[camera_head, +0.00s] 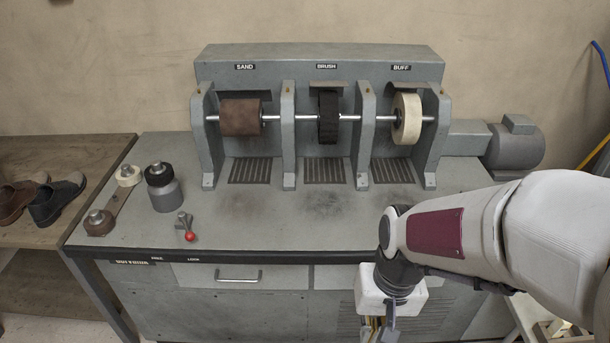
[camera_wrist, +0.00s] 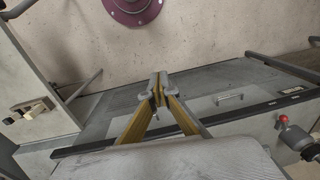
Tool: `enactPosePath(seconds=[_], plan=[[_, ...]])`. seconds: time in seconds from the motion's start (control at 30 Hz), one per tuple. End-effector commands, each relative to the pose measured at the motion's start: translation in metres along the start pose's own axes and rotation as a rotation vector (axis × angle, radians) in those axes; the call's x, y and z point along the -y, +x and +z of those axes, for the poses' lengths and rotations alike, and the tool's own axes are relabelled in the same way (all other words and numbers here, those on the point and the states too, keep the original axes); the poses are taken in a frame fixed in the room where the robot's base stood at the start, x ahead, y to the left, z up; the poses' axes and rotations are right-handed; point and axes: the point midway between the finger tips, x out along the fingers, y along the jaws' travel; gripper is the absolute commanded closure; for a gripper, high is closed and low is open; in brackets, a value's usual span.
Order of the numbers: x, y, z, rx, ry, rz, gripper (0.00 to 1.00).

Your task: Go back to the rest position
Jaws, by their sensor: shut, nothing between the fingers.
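My gripper (camera_head: 378,335) hangs low in front of the bench's front face, right of the drawer handle, at the bottom of the head view. Its tips are partly cut off there. In the wrist view its two yellow fingers (camera_wrist: 159,86) come together at their grey tips, with nothing between them. My arm reaches in from the right edge of the head view. The gripper appears apart from the bench, but the exact gap is hard to tell.
The grey bench (camera_head: 330,225) carries sand (camera_head: 241,117), brush (camera_head: 328,117) and buff (camera_head: 407,118) wheels. A red-knobbed lever (camera_head: 189,236) stands at its front left. Shoes (camera_head: 58,200) sit on a wooden shelf at left. The benchtop's middle is clear.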

Motion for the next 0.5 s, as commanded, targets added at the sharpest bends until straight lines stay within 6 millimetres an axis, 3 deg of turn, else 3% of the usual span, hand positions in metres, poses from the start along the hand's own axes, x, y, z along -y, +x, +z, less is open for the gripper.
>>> enactPosePath(seconds=[0.5], plan=[[-0.024, -0.061, 0.044, -0.094, -0.073, 0.045, 1.00]])
